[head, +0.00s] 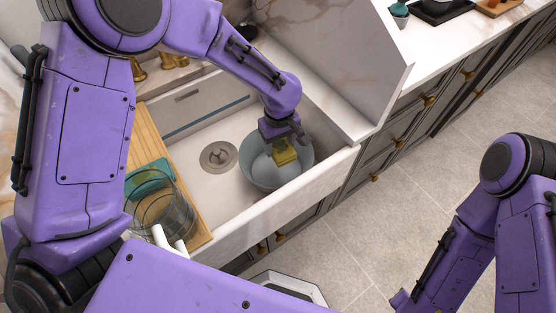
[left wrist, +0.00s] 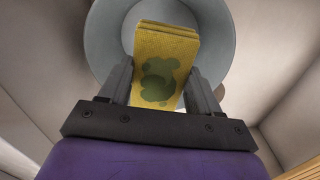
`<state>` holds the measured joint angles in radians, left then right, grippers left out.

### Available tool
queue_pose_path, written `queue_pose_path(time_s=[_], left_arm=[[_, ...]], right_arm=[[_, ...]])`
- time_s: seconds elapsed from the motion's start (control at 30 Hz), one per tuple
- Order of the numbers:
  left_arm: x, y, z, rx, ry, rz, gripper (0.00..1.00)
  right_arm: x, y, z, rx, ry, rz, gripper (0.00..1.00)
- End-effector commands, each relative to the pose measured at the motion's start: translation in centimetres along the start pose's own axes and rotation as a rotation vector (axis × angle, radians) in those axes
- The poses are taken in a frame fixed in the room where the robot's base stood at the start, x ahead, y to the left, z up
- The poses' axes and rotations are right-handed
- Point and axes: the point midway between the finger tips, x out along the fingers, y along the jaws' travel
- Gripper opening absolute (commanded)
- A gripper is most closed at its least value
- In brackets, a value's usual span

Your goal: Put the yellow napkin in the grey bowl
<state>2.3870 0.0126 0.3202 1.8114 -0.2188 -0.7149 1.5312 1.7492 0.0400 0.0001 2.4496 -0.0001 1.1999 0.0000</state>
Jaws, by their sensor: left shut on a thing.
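The yellow napkin (head: 284,155) is a folded pad held in my left gripper (head: 281,143). In the left wrist view the napkin (left wrist: 163,60) shows a green blotch, and the fingers of my left gripper (left wrist: 160,85) press it from both sides. The grey bowl (head: 262,178) stands in the white sink, close to its front wall. In the head view the napkin appears over the bowl's opening, and in the left wrist view the bowl (left wrist: 112,40) lies behind it. I cannot tell whether the napkin touches the bowl. My right gripper is out of view; only its arm shows at the right.
The sink (head: 215,190) has a drain (head: 219,157) left of the bowl. A wooden board (head: 150,130) lies across the sink's left side, with a teal cloth (head: 149,178) and a clear glass (head: 165,215). A tall marble panel (head: 330,55) rises beside the bowl.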

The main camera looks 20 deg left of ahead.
Motion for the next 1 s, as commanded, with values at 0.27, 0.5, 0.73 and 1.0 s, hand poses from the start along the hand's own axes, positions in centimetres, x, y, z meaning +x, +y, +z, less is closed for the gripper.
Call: queue_pose_path(time_s=[0.27,0.5,0.73,1.0], left_arm=[[7.5,0.5,-2.1,-0.126,-0.013,-0.021,0.33],[11.7,0.5,-2.1,-0.123,-0.016,-0.023,0.33],[13.9,0.6,-2.1,-0.122,-0.014,-0.021,0.33],[14.2,0.6,-2.1,-0.120,-0.013,-0.021,0.33]], right_arm=[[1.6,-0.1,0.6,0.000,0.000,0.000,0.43],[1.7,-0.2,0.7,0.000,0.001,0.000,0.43],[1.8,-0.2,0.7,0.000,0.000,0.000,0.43],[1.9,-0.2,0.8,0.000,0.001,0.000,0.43]])
